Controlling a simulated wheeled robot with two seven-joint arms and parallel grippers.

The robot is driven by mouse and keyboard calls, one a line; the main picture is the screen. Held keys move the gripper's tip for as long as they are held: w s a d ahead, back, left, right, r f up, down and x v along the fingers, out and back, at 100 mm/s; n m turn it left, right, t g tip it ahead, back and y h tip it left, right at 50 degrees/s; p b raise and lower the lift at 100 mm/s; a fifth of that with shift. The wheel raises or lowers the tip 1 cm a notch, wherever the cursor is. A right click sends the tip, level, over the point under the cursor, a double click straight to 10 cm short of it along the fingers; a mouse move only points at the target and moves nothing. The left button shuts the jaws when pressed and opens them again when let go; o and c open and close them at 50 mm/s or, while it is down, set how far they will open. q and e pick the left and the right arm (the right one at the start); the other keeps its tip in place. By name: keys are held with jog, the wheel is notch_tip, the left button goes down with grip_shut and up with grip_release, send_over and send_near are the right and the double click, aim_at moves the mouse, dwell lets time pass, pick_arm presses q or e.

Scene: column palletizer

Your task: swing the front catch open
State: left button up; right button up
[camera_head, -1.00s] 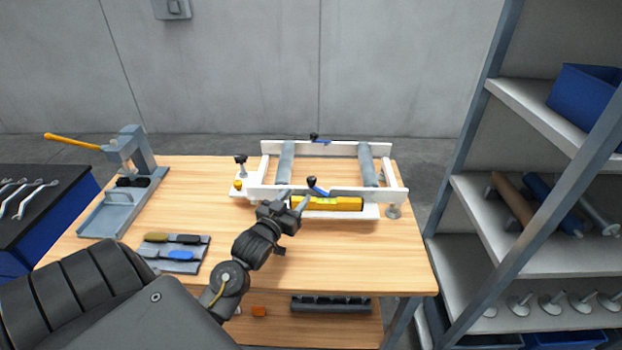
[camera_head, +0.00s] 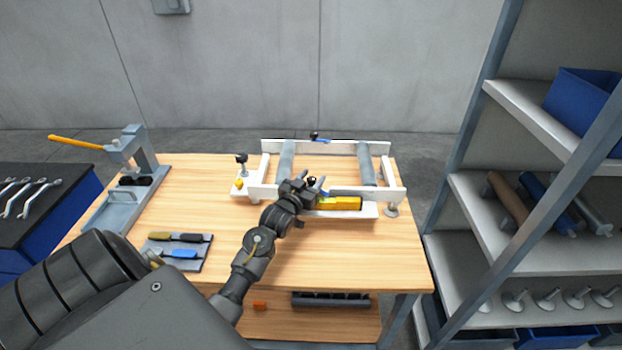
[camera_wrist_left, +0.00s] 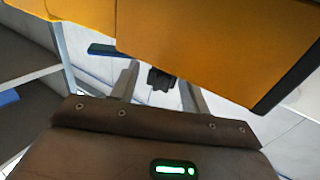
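The front catch is a blue lever with a black knob (camera_head: 311,181) on the front white rail (camera_head: 375,192) of the roller frame. My left gripper (camera_head: 312,184) is at this catch, with its fingers pointing up toward the rail and the knob. In the left wrist view the two fingers (camera_wrist_left: 160,88) stand apart, and the dark knob (camera_wrist_left: 161,78) shows between them with gaps at the sides. A blue lever end (camera_wrist_left: 103,50) shows left of the fingers. In the head view my gripper hides much of the catch. My right gripper is not in view.
A yellow spirit level (camera_head: 340,203) lies along the frame's front, close to my gripper. A similar back catch (camera_head: 315,136) sits on the rear rail. A grey tray (camera_head: 178,252) with tools and a lever press (camera_head: 130,165) stand left. The table's front right is clear.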

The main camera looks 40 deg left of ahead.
pick_arm(q)
jog(key=c, duration=0.9)
jog(key=shift+o, duration=0.2)
jog(key=shift+a+m+h, duration=0.1)
jog(key=shift+m+h, duration=0.4)
jog(key=shift+h, duration=0.3)
jog(key=shift+m+h, duration=1.1)
jog(key=shift+h, duration=0.6)
jog(key=o, duration=1)
jog(key=shift+c, duration=0.2)
jog(key=s+b, duration=0.3)
jog(key=s, duration=0.7)
jog(key=shift+s+a, duration=0.3)
jog(key=shift+s, duration=0.1)
